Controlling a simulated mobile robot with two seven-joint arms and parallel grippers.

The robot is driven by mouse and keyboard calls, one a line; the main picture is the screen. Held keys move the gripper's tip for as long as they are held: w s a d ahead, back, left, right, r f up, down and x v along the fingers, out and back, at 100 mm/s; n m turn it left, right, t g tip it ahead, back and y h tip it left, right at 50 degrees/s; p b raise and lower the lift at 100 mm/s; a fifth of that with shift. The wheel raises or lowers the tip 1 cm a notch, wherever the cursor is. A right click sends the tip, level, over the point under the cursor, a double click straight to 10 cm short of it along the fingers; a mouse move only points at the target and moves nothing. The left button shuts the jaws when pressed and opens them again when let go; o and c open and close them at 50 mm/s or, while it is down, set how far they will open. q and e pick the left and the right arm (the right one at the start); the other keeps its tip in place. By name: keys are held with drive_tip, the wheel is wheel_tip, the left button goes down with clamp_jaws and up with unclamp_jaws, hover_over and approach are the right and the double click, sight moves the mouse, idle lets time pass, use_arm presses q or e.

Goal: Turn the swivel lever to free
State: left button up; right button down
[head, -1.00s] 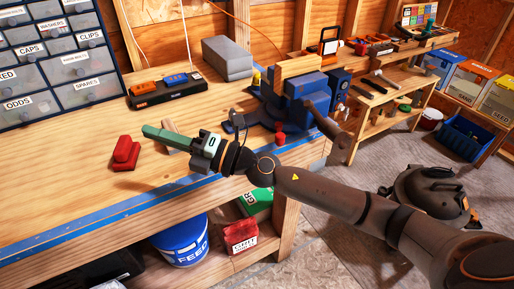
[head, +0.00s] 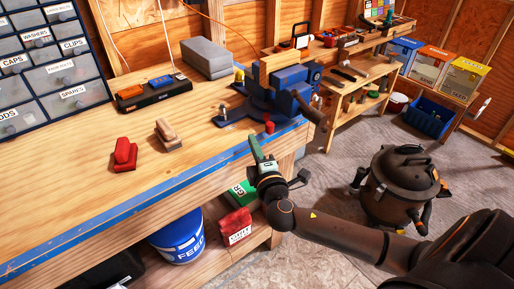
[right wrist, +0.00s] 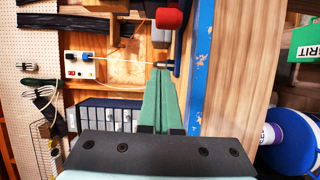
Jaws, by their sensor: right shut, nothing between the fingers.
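The blue bench vise (head: 283,92) stands on the wooden bench near its front right corner. Wooden blocks show at its jaws. A small red knob (head: 269,127) sits low at the front of the vise; I take it for the swivel lever's end, and it looks large in the right wrist view (right wrist: 168,19). A small grey-knobbed piece (head: 222,117) sticks out at the left of the vise base. My right gripper (head: 253,138) is shut and empty, its green fingers pointing up and left at the bench edge, just below the red knob. My left gripper is not in view.
A dark shop vacuum (head: 400,185) stands on the floor at right.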

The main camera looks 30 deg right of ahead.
sight(269, 132)
drive_tip(key=x, duration=0.5)
drive_tip(key=shift+w+r+p, duration=0.1)
drive_tip(key=shift+w+p, duration=0.1)
drive_tip(key=shift+p, duration=0.1)
drive_tip(key=s+d, duration=0.1)
drive_tip(key=s+d+p, duration=0.1)
drive_tip(key=d, duration=0.1)
drive_tip(key=shift+d, duration=0.1)
drive_tip(key=d+y+b, duration=0.1)
drive_tip(key=s+n+y+b, duration=0.1)
drive_tip(key=shift+s+d+f+t+y, duration=0.1)
drive_tip(key=shift+d+f+t+y, duration=0.15)
drive_tip(key=shift+d+t+y, duration=0.1)
drive_tip(key=shift+a, duration=0.1)
